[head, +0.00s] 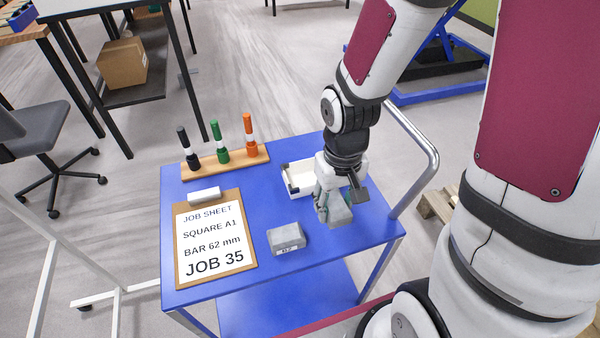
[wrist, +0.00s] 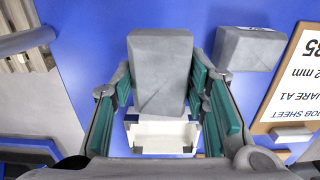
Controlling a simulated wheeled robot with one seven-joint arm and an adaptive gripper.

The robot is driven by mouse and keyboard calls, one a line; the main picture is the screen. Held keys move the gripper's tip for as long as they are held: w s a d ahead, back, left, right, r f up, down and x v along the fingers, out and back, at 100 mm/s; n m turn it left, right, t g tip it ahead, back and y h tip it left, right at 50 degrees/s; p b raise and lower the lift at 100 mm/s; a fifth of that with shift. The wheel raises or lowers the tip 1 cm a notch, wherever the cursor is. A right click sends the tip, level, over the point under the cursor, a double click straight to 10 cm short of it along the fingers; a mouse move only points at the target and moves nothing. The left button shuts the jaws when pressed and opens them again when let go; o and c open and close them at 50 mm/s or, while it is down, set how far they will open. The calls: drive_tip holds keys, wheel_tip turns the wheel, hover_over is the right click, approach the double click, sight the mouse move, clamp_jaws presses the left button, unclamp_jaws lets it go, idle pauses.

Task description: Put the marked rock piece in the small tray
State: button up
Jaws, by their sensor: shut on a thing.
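My gripper (head: 333,206) is over the blue cart, shut on a grey rock block (head: 340,214). In the wrist view the held block (wrist: 160,65) sits between the teal finger pads of my gripper (wrist: 162,92); no mark shows on its visible faces. I cannot tell how high it is above the cart. A second grey rock piece (head: 287,236) lies on the cart with a white label on its front, too small to read; it also shows in the wrist view (wrist: 246,50). The small white tray (head: 291,182) is behind my gripper, partly hidden; it looks empty in the wrist view (wrist: 160,150).
A clipboard (head: 212,238) reading SQUARE A1, BAR 62 mm, JOB 35 lies at the cart's left. A wooden rack (head: 240,159) with three upright coloured markers stands at the back. A metal handle (head: 428,160) rises at the cart's right. The blue top (head: 260,205) is clear between them.

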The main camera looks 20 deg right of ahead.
drive_tip(key=shift+w+f+b, duration=0.15)
drive_tip(key=shift+w+b, duration=0.8)
hover_over(308, 180)
drive_tip(key=shift+w+f, duration=0.1)
drive_tip(key=shift+f, duration=2.15)
drive_tip(key=shift+f+b, duration=0.1)
drive_tip(key=shift+b, duration=0.2)
drive_tip(key=o, duration=1.4)
drive_tip(key=shift+o, duration=0.2)
